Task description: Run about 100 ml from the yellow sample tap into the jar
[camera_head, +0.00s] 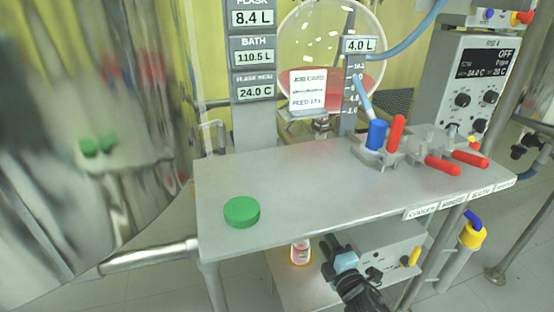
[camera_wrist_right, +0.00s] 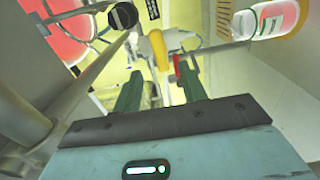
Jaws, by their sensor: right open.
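The jar (camera_head: 300,252) stands on the lower shelf, below the front edge of the table. It also shows at the upper right of the right wrist view (camera_wrist_right: 274,18). A green lid (camera_head: 241,211) lies on the table top. A yellow tap handle (camera_wrist_right: 159,50) shows in the right wrist view, just beyond and between my open fingers, apparently not gripped. My right gripper (camera_head: 329,244) reaches under the table edge, right of the jar; its green fingers (camera_wrist_right: 160,90) stand apart in the wrist view. Whether they touch the handle I cannot tell. My left gripper is out of view.
A grey box (camera_head: 385,262) with a yellow handle sits under the table. The table's middle is clear.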

